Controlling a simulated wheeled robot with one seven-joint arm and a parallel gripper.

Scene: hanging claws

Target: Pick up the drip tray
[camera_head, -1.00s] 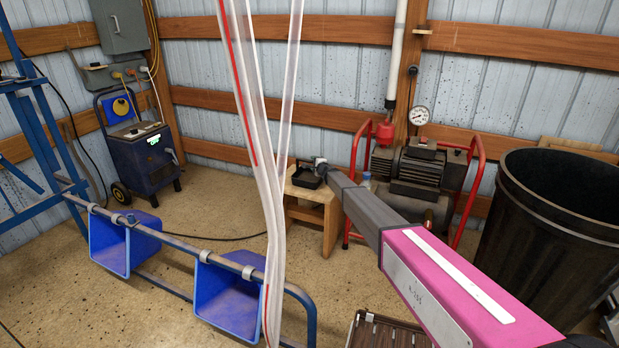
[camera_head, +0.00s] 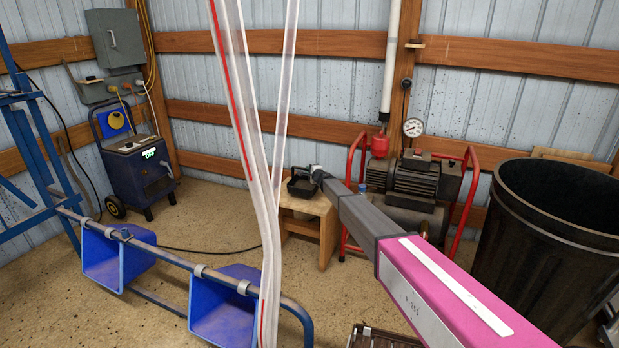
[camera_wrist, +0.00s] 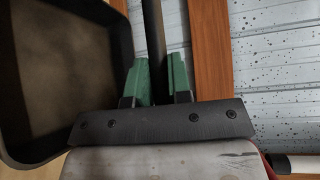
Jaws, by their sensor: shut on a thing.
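The drip tray (camera_head: 301,187) is a dark, shallow, open tray at the small wooden stool in the head view. In the wrist view the tray (camera_wrist: 66,75) fills the left side, with its hollow inside showing. My gripper (camera_wrist: 158,68) has green-lined fingers, one on each side of the tray's dark wall, and is shut on that wall. In the head view my gripper (camera_head: 318,173) is at the tray's right side. I cannot tell whether the tray touches the stool top or hangs just above it.
The wooden stool (camera_head: 309,212) stands near the back wall. A compressor with red frame (camera_head: 415,180) is to its right, a large black bin (camera_head: 550,235) further right. Blue bins (camera_head: 222,302) hang on a rail at front left. Clear strips (camera_head: 262,190) hang in the foreground.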

